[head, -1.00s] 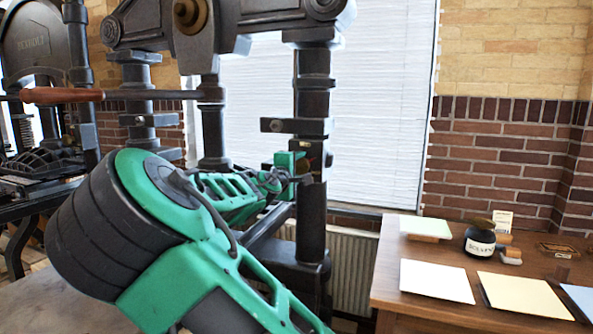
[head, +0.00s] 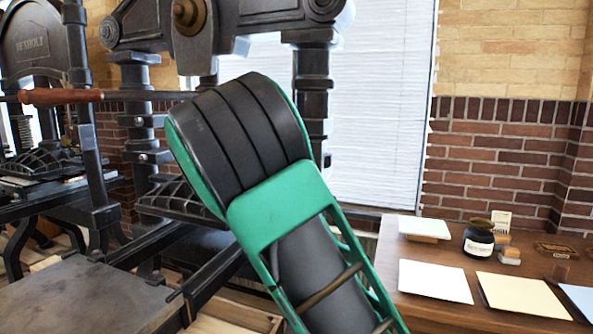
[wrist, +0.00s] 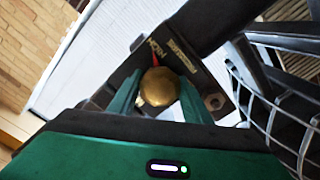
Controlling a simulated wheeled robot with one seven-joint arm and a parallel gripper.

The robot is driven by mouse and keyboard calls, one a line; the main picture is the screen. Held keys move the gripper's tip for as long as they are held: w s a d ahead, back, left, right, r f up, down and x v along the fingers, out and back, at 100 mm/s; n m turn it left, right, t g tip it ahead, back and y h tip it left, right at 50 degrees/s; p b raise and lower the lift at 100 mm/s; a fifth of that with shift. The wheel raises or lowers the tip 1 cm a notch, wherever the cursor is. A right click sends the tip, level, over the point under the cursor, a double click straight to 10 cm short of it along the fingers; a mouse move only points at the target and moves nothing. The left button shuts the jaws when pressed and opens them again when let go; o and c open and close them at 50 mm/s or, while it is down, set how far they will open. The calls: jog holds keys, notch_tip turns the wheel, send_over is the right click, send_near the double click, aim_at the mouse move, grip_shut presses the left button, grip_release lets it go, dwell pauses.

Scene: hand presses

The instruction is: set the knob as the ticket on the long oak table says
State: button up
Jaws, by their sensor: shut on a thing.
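A round brass knob (wrist: 158,86) sits between the two green fingers of my gripper (wrist: 160,98), which is shut on it in the wrist view. A red pointer (wrist: 154,57) shows just beyond the knob, on a dark plate (wrist: 212,82) with pale lettering. The lettering is tilted and blurred; one word looks like "HIGH". In the head view my own arm hides the gripper and knob. A small pale card (head: 500,220), perhaps the ticket, stands on the brown wooden table (head: 400,312) at right; its writing is too small to read.
A dark iron hand press (head: 313,95) stands behind my arm, with a wooden-handled bar (head: 60,96) at left. Another press (head: 35,45) stands farther left. The table holds an ink jar (head: 479,241) and paper sheets (head: 435,280).

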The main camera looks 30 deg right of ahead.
jog(key=shift+w+a+f+m, duration=0.1)
jog(key=shift+a+f+m, duration=0.05)
jog(key=shift+m, duration=0.75)
jog(key=o, duration=1)
jog(key=shift+w, duration=0.1)
jog(key=v, duration=1)
jog(key=shift+s+a, duration=0.25)
jog(key=shift+s, duration=0.05)
jog(key=shift+d+f, duration=0.1)
